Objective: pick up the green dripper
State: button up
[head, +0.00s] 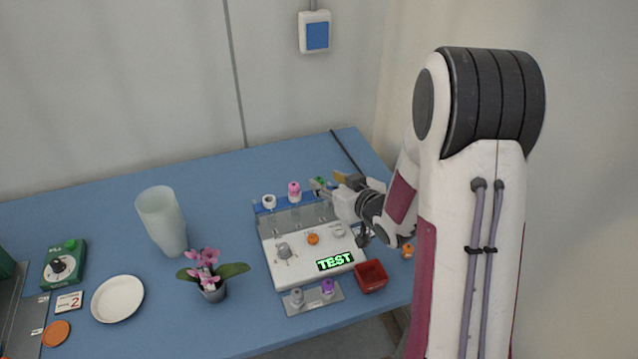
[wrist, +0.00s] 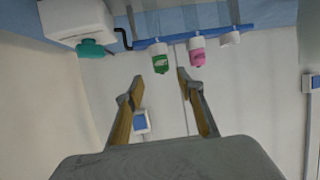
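The green dripper (head: 320,181) is at the right end of a row on a blue rail at the back of the white test unit, partly hidden by my gripper in the head view. In the wrist view the green dripper (wrist: 160,63) shows whole, with a pale label. My gripper (wrist: 160,77) is open, its two fingers apart. The dripper appears in line with the gap, just beyond the fingertips; I cannot tell how far. Nothing is between the fingers. In the head view my gripper (head: 322,189) is at the rail's right end.
A pink dripper (wrist: 197,52) is close beside the green one, with a white dripper (wrist: 230,38) beyond it. The blue rail (wrist: 182,38) carries them. A red bin (head: 371,277), a potted orchid (head: 212,290) and a frosted vase (head: 163,220) stand on the blue table.

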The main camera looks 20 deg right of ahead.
aim_at(321, 181)
jog(key=shift+w+a+f, duration=0.4)
jog(key=shift+w+f, duration=0.3)
jog(key=shift+w, duration=0.15)
jog(key=shift+x, duration=1.25)
jog(key=c, duration=0.9)
